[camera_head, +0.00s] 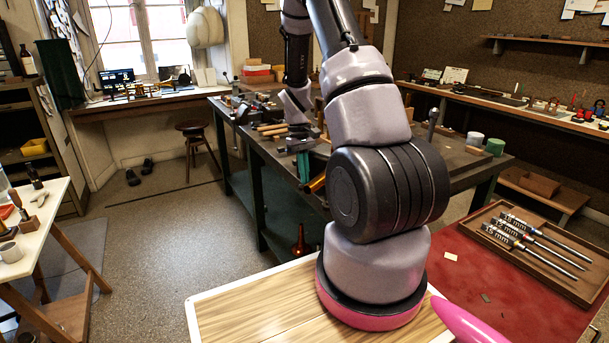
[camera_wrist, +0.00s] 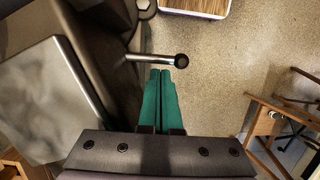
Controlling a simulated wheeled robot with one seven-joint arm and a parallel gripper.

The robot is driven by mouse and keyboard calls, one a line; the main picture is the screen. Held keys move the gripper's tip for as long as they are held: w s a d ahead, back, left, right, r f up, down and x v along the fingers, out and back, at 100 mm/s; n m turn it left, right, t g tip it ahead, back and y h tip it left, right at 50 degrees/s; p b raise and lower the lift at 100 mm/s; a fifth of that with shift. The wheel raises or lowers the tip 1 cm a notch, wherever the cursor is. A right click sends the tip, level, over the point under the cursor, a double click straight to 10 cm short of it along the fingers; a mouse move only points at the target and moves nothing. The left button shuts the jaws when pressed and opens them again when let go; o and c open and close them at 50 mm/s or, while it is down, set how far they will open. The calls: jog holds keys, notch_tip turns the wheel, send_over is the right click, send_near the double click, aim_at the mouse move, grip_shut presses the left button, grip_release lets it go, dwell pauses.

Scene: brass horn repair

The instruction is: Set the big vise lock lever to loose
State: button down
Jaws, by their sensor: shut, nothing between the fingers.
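My gripper (camera_head: 303,167) is at the bench's front edge, its green fingers pointing down. In the wrist view the two green fingers (camera_wrist: 161,72) lie together, shut and empty. Just beyond their tips is a shiny metal bar with a dark round knob, which looks like the lock lever (camera_wrist: 153,58). It sticks out to the right from a dark metal body, apparently the big vise (camera_wrist: 103,50). Whether the fingertips touch the bar cannot be told. In the head view my arm hides much of this area, and I cannot make out the lever there.
The dark workbench (camera_head: 258,150) carries several tools. A red-topped table (camera_head: 475,275) with a tray of rods (camera_head: 495,236) is at right. A white-topped trestle table (camera_head: 50,215) is at left. The floor (camera_head: 165,240) between is open. A brown bottle (camera_head: 300,244) stands low by the bench.

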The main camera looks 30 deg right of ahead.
jog(key=shift+s+a+n, duration=0.1)
jog(key=shift+s+n, duration=0.25)
jog(key=shift+n, duration=0.35)
jog(key=s+d+n+t+h, duration=0.1)
jog(key=s+n+h, duration=0.1)
jog(key=s+n, duration=0.4)
jog(key=n, duration=0.5)
jog(key=shift+d+n+t, duration=0.3)
jog(key=shift+d+n, duration=0.05)
jog(key=shift+n, duration=0.05)
jog(key=shift+s+d, duration=0.15)
dwell(0.3)
jog(key=shift+r, duration=0.1)
